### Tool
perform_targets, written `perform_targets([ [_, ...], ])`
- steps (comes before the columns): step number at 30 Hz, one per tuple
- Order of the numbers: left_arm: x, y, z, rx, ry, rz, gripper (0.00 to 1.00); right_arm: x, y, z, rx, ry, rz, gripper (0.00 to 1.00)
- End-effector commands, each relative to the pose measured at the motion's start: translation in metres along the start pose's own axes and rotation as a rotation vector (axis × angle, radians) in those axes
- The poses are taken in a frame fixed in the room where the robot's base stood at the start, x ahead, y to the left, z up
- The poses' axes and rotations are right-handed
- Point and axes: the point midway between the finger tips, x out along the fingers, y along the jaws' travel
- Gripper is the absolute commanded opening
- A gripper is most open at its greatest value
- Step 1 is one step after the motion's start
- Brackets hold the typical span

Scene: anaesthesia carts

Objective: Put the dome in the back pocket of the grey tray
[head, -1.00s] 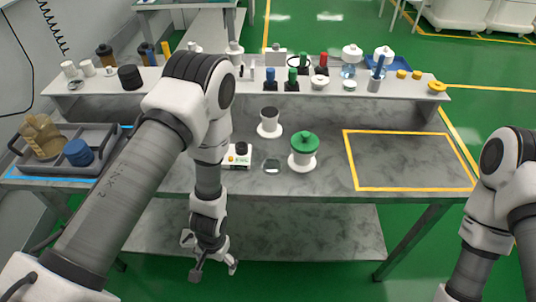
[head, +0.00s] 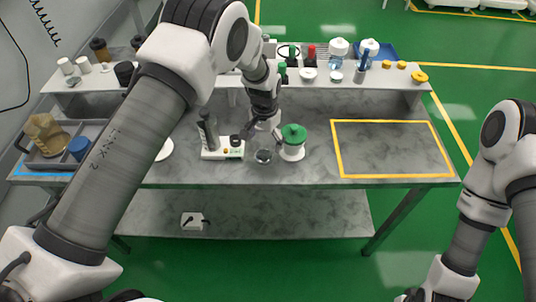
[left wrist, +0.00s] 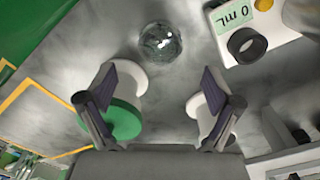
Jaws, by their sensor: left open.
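The clear glass dome (head: 263,156) sits on the marble bench, between a small white device and a green-lidded jar. It also shows in the left wrist view (left wrist: 160,42), just beyond my fingertips. My left gripper (head: 262,137) is open and empty, pointing down at the bench behind the dome. In the left wrist view its fingers (left wrist: 157,95) are spread wide, apart from the dome. The grey tray (head: 91,130) is at the bench's left end, holding an amber jug and a blue round container. My left arm hides part of the tray. My right gripper is out of view.
The green-lidded jar (head: 293,140) stands close right of the dome. The white device (head: 222,149) is close left. A raised shelf (head: 400,95) with bottles runs behind. A yellow-outlined area (head: 385,148) on the right is empty.

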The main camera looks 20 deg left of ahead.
Motion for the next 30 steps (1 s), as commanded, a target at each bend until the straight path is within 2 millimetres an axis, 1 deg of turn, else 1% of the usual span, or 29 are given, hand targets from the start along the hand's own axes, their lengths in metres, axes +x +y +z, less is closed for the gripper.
perform_targets([
  [1,0.003,0.000,0.001,0.000,-0.001,0.000,0.90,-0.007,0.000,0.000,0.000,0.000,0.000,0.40],
  [2,0.006,0.000,0.002,0.000,-0.002,0.000,0.90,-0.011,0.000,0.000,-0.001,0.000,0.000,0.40],
  [6,0.030,0.001,0.006,-0.002,-0.003,0.001,0.90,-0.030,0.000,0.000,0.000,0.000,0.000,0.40],
  [8,0.043,0.001,0.005,-0.001,-0.001,0.001,0.90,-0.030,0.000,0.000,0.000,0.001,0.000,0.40],
  [10,0.051,0.001,0.005,0.000,-0.001,0.000,0.90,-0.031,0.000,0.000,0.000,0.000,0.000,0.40],
  [16,0.054,0.001,0.004,0.000,0.001,-0.001,0.90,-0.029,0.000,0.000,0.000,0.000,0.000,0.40],
  [17,0.054,0.001,0.004,-0.001,0.001,-0.001,0.83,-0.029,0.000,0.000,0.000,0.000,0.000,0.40],
  [18,0.054,0.001,0.004,-0.001,0.001,-0.001,0.69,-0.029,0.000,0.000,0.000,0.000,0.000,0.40],
  [20,0.054,0.001,0.004,-0.001,0.001,-0.001,0.48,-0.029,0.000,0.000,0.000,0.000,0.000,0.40],
  [21,0.054,0.001,0.004,-0.001,0.001,-0.001,0.34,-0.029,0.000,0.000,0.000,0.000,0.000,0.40],
  [22,0.054,0.001,0.005,-0.001,0.001,0.000,0.26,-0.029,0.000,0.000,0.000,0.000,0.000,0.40],
  [25,0.054,0.001,0.005,-0.001,0.001,0.000,0.26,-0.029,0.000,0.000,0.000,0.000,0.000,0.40],
  [26,0.054,0.001,0.005,-0.001,0.001,0.000,0.20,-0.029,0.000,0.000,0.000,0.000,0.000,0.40],
  [30,0.054,0.001,0.005,-0.001,0.001,0.000,0.20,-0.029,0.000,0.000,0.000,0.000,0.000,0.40],
])
